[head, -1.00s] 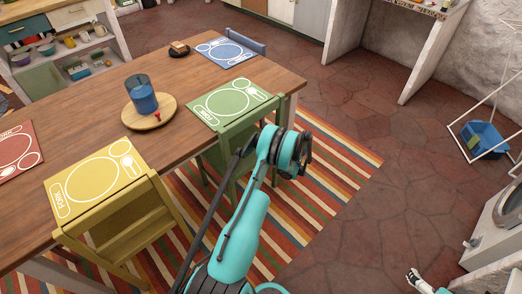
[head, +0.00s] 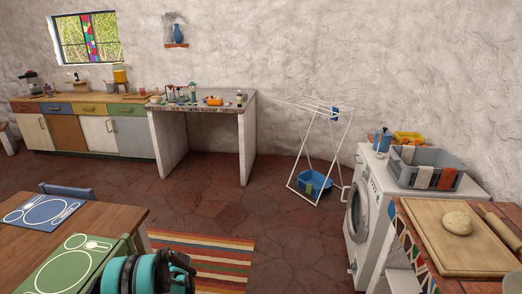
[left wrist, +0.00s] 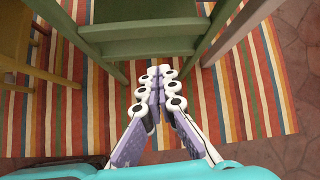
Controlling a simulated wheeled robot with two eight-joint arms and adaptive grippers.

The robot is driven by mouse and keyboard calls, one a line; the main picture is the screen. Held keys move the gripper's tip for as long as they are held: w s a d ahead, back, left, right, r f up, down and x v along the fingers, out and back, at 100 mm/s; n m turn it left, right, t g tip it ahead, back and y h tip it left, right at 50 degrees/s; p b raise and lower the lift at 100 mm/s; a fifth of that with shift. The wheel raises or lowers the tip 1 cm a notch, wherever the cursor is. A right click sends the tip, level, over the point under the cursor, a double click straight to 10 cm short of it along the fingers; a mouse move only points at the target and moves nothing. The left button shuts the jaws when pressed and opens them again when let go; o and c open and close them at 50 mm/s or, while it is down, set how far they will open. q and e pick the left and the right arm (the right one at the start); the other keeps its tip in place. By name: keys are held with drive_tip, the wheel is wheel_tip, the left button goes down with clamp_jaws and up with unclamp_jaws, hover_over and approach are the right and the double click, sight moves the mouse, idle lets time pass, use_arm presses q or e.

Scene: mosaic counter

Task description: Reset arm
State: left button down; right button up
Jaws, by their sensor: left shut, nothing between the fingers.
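My left gripper (left wrist: 159,72) shows in the left wrist view, its fingertips together and nothing between them. It hangs over the striped rug (left wrist: 55,110), just below the green chair (left wrist: 140,40) in the picture. In the head view only a turquoise and black part of my left arm (head: 140,272) shows at the bottom, beside the wooden table (head: 105,212); the left fingers are hidden there. My right gripper is in neither current view.
The table bears a blue placemat (head: 40,212) and a green placemat (head: 72,262). The washing machine (head: 368,215) and a counter with a dough board (head: 440,240) stand at right. A drying rack (head: 305,160) with a blue tub (head: 314,183) is behind. Tiled floor (head: 235,215) between is clear.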

use_arm(q)
drive_tip(key=s+d+r+n+t+h, duration=0.2)
drive_tip(key=s+d+r+n, duration=0.2)
drive_tip(key=d+r, duration=0.45)
drive_tip(key=s+d+r+n+t+h, duration=0.1)
drive_tip(key=s+d+r+n+h, duration=0.15)
drive_tip(key=d+r, duration=0.65)
drive_tip(key=s+d+r+n+t+h, duration=0.1)
drive_tip(key=s+d+r+n, duration=0.1)
drive_tip(key=s, duration=0.4)
drive_tip(key=s+d+r+n+t+h, duration=0.1)
drive_tip(key=s+d+r+n, duration=0.1)
drive_tip(key=s+d+n, duration=0.3)
drive_tip(key=s+d+r+n+h, duration=0.1)
drive_tip(key=s+d+r+n, duration=0.2)
drive_tip(key=s, duration=0.6)
drive_tip(key=shift+d+n+t+h, duration=0.35)
drive_tip(key=shift+d+t, duration=0.05)
drive_tip(key=shift+d, duration=0.2)
